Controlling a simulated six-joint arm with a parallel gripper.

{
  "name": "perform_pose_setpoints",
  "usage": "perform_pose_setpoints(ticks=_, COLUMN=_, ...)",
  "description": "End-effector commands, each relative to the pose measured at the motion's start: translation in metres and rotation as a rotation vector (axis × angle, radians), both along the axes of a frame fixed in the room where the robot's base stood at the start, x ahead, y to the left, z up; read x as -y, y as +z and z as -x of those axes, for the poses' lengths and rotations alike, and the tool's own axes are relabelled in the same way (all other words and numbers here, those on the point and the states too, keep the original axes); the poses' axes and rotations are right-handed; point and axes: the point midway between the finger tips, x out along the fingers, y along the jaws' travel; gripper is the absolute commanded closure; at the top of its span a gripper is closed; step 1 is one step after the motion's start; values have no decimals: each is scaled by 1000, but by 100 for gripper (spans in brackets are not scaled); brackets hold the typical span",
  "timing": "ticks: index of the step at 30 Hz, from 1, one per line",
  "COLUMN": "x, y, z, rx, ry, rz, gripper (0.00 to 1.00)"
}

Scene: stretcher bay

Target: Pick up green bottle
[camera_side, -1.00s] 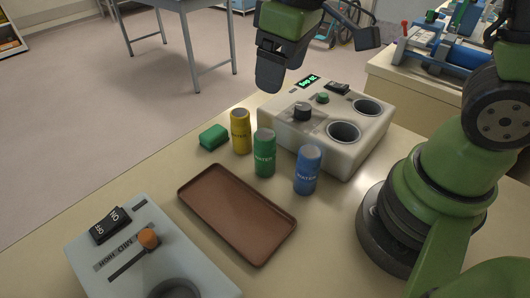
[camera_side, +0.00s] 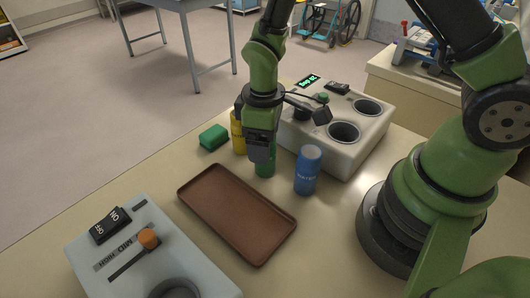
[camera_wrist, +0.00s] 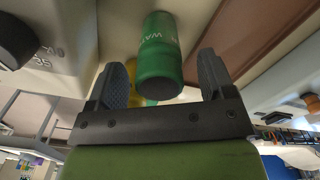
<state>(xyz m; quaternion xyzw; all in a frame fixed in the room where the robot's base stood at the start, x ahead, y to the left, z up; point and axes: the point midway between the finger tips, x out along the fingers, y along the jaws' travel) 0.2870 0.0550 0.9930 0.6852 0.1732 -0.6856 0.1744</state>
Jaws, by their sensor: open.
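The green bottle (camera_side: 265,168) stands upright on the table between the yellow and blue bottles. In the side view my gripper (camera_side: 262,150) is directly over it and hides its upper part. In the wrist view the green bottle (camera_wrist: 158,60) lies between my two open fingers (camera_wrist: 162,85), and the fingers appear apart from it. My gripper is open and holds nothing.
The yellow bottle (camera_side: 238,138) stands close on the left, partly hidden by my gripper. The blue bottle (camera_side: 308,170) stands to the right. A green block (camera_side: 213,137), brown tray (camera_side: 222,235), white two-well device (camera_side: 365,140) and grey switch box (camera_side: 85,265) surround them.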

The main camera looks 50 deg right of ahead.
Motion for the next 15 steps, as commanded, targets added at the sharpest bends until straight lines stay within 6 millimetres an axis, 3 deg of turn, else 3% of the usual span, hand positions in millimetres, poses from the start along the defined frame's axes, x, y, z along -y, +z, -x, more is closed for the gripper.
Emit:
perform_pose_setpoints(ticks=4, x=0, y=-18, z=0, rx=-2, ry=1, rz=0, gripper=24)
perform_pose_setpoints(ticks=12, x=0, y=-21, z=0, rx=2, ry=0, rz=-1, gripper=24)
perform_pose_setpoints(ticks=13, x=0, y=-21, z=0, rx=2, ry=0, rz=-1, gripper=27)
perform_pose_setpoints(ticks=15, x=0, y=-21, z=0, rx=2, ry=0, rz=-1, gripper=43)
